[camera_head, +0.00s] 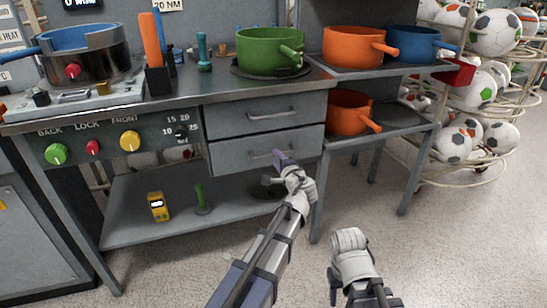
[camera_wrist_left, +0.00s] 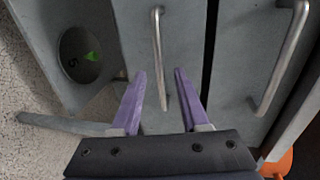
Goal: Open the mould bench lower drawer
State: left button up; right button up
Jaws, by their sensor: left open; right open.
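The mould bench lower drawer (camera_head: 232,157) sits under the upper drawer (camera_head: 228,122); its grey front looks flush and shut. Its bar handle (camera_head: 262,154) is partly behind my left gripper (camera_head: 281,155). In the left wrist view my left gripper (camera_wrist_left: 160,73) has its two purple fingers apart, one on either side of the lower drawer's handle (camera_wrist_left: 157,45). I cannot tell whether they touch it. The upper drawer's handle (camera_wrist_left: 283,58) lies to the right there.
The bench top (camera_head: 215,92) carries a green pot (camera_head: 265,50). A side stand to the right holds orange pots (camera_head: 352,45) and a blue one (camera_head: 412,44). A lower shelf (camera_head: 125,215) holds a yellow device (camera_head: 157,206). The floor in front is clear.

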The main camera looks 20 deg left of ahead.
aim_at(273, 155)
pick_arm(q)
jog(key=x, duration=0.4)
jog(key=shift+w+a+b, duration=0.15)
jog(key=shift+w+b, duration=0.05)
jog(key=shift+b, duration=0.1)
jog(key=shift+c, duration=0.2)
grip_shut()
dwell(0.9)
